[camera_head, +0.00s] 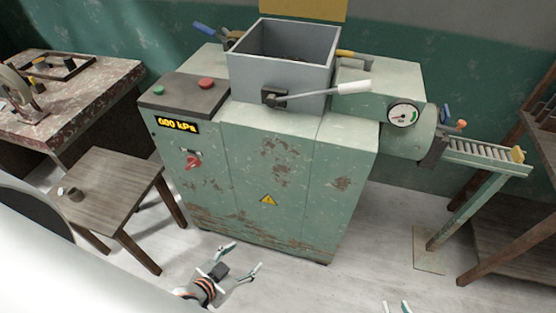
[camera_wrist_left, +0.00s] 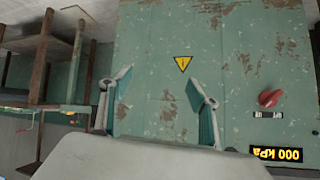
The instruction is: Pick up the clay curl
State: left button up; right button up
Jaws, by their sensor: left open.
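My left gripper (camera_head: 247,256) is open and empty in front of the green machine, low near the floor in the head view. In the left wrist view its two fingers stand apart (camera_wrist_left: 157,76), with only the machine's front between them. My right gripper (camera_head: 395,306) shows just two pale fingertips, apart, at the bottom edge. No clay curl can be told for sure. A small brown piece (camera_head: 76,195) and a whitish piece (camera_head: 61,191) lie on the wooden stool (camera_head: 115,183) at left, far from both grippers; either is too small to identify.
The green machine (camera_head: 270,160) with a grey hopper (camera_head: 282,75) fills the middle; dark material lies in the hopper. A lever (camera_head: 340,88) sticks out to the right. A roller conveyor (camera_head: 485,156) and a shelf stand at right, a workbench (camera_head: 85,95) at left.

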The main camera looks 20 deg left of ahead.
aim_at(74, 193)
jog(key=u, duration=2.35)
jog(key=i+j+z, duration=0.25)
jog(key=i, duration=0.2)
